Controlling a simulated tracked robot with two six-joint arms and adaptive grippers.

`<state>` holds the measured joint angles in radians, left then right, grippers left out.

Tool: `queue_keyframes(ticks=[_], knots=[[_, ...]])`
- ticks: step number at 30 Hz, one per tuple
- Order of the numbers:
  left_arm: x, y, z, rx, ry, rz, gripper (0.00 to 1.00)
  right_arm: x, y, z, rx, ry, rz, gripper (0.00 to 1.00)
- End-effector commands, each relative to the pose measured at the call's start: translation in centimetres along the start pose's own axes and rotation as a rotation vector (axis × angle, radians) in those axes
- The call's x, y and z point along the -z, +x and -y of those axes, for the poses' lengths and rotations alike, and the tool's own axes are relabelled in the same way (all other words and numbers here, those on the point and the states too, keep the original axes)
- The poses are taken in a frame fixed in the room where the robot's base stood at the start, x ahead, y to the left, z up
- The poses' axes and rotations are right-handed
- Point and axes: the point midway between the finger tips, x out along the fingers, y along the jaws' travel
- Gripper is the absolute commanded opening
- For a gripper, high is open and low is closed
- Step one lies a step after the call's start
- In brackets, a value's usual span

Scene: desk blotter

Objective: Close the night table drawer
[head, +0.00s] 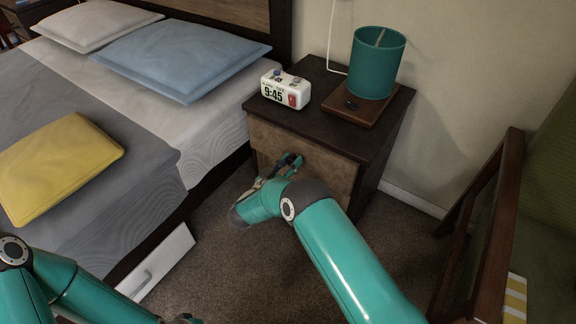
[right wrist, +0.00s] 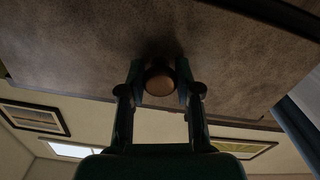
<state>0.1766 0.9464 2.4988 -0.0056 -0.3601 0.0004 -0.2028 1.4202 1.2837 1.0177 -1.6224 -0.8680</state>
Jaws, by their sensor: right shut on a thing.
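The night table (head: 386,143) is dark wood and stands right of the bed. Its drawer (head: 318,166) has a brown front that sits at or close to the table's frame; I cannot tell whether a small gap is left. My right gripper (head: 290,163) is at the drawer front, and my arm hides the lower part. In the right wrist view, my right gripper (right wrist: 160,88) is shut on the round drawer knob (right wrist: 159,80), one finger on each side.
A white clock (head: 285,90) and a teal lamp (head: 376,62) on a wooden base stand on the night table. The bed (head: 150,160) is at left, with a white under-bed drawer (head: 160,262) beside it. A wooden-armed chair (head: 490,220) stands at right. Carpet lies between.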

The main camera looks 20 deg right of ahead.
Motion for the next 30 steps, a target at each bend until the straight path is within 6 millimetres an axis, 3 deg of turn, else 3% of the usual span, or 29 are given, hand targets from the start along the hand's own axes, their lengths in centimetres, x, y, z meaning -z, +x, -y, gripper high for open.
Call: queue_keyframes(ticks=[5,13,14,18,30], knots=[[0.0,1.3,0.5,0.000,0.000,0.000,0.00,-0.1,2.7,0.1,0.002,0.005,-0.002,0.00],[0.0,1.1,0.4,0.000,0.000,0.000,0.00,0.2,3.0,0.1,0.005,0.004,-0.003,0.00],[0.0,1.1,0.4,0.000,0.000,0.000,0.00,0.2,3.0,0.1,0.005,0.004,-0.004,0.36],[0.0,1.1,0.4,0.000,0.000,0.000,0.00,0.2,3.0,0.1,0.003,0.003,-0.003,0.59],[0.0,1.1,0.4,0.000,0.000,0.000,0.00,0.1,2.4,0.1,0.003,0.002,-0.002,0.59]])
